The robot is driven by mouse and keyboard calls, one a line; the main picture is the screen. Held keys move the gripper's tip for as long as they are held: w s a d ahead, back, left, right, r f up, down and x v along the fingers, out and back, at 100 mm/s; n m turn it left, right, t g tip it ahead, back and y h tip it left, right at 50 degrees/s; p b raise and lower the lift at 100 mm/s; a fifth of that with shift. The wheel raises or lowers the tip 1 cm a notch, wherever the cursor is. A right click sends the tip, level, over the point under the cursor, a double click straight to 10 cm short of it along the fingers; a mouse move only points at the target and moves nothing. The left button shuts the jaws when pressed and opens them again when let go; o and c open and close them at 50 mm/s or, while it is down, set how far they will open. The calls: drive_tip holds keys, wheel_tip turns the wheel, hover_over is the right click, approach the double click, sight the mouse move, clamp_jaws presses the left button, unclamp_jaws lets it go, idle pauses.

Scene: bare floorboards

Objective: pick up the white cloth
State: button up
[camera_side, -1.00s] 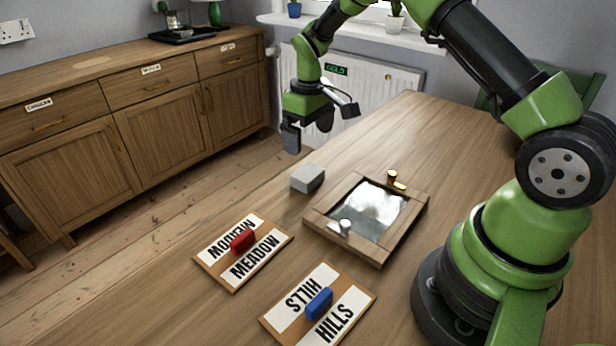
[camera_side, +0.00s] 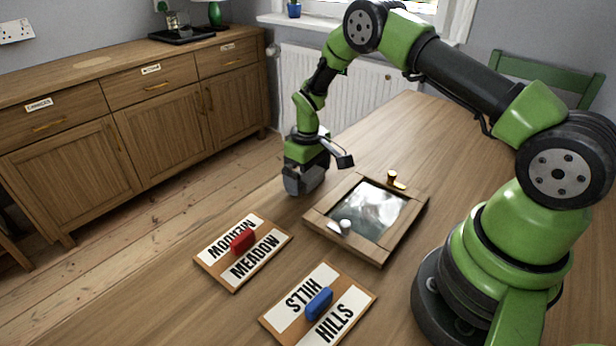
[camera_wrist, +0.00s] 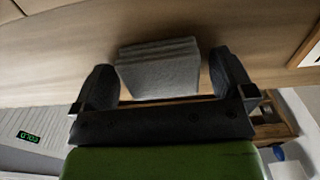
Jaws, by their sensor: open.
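The white cloth (camera_wrist: 158,66) is a folded, layered, pale grey-white block on the table. In the wrist view it lies between the two dark fingers of my gripper (camera_wrist: 163,78), with a gap on the right side and the left finger very close to its edge. In the side view my open gripper (camera_side: 304,180) is low over the cloth's place, just left of the wooden frame, and hides most of the cloth. I cannot tell whether either finger touches it.
A wooden frame with a shiny pane (camera_side: 372,212) and two small knobs stands close to the right. Boards reading MEADOW (camera_side: 258,268) and HILLS (camera_side: 336,324), with red and blue handles, lie nearer the camera. The table's left edge is close to my gripper.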

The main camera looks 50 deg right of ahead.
sight(309, 172)
drive_tip(key=c, duration=0.9)
drive_tip(key=shift+r, duration=0.1)
wheel_tip(309, 172, up, 10)
drive_tip(key=shift+f, duration=0.1)
drive_tip(key=shift+o, duration=0.3)
drive_tip(key=shift+s, duration=0.1)
